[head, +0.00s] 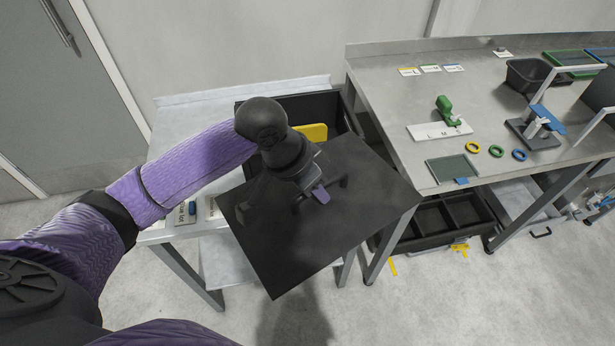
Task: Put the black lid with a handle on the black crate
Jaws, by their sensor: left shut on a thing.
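The black lid (352,223) is a flat dark square panel with a handle (340,184) on top. My left gripper (320,194) is shut on the lid's handle. It holds the lid in front of and partly over the black crate (290,105), tilted and turned in the picture. The black crate stands on the left table, and its back wall and right corner show. A yellow thing (312,132) shows inside it. The lid and my arm hide the crate's front and most of its inside. My right gripper does not show.
The left table (185,127) has free room left of the crate. A steel bench (400,100) on the right holds a green tool (446,109), several coloured rings, a grey tray (453,169) and a dark bin (530,76). A black divided tray (440,217) sits below it.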

